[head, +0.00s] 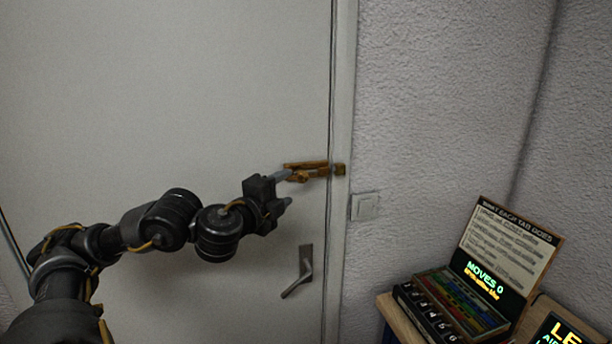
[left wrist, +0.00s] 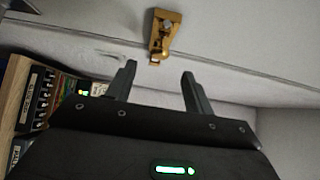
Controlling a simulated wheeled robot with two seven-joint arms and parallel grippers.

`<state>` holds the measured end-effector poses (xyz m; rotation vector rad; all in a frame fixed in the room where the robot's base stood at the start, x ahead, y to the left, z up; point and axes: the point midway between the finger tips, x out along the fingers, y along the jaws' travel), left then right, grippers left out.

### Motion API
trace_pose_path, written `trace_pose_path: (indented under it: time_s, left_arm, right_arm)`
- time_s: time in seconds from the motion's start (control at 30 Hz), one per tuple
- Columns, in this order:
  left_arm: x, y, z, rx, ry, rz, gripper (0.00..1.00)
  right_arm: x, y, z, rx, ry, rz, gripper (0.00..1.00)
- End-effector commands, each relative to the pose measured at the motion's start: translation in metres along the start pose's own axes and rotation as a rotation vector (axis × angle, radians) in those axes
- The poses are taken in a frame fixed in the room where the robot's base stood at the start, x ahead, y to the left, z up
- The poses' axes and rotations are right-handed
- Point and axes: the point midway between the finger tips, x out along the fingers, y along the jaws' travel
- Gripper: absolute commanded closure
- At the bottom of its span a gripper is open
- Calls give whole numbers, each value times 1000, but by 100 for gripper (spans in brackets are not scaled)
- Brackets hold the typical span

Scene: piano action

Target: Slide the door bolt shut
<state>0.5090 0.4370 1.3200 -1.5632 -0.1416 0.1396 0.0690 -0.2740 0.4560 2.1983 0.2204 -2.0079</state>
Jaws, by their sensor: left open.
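The brass door bolt (head: 305,166) is mounted on the pale door (head: 190,90) near its right edge. A brass catch (head: 339,169) sits beside it on the door frame. My left gripper (head: 288,189) is open at the bolt's left end, and its upper finger overlaps part of the bolt in the head view. In the left wrist view, a brass fitting (left wrist: 166,28) shows just beyond the two spread fingertips (left wrist: 160,71), with nothing between them. I cannot tell whether a finger touches the bolt or how far the rod reaches into the catch. My right gripper is out of view.
A door handle (head: 304,272) is below the bolt. A light switch (head: 364,206) is on the textured wall to the right. A wooden table (head: 402,322) with a keyed box (head: 455,308) and lit signs stands at lower right. The door face around the gripper is clear.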

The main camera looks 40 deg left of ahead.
Motion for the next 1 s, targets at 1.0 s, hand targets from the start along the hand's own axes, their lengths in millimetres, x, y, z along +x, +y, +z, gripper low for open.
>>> trace_pose_path:
  time_s: [1.0]
  left_arm:
    - [108, 1, 0, -3, 1, 2, 48]
  right_arm:
    - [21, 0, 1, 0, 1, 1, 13]
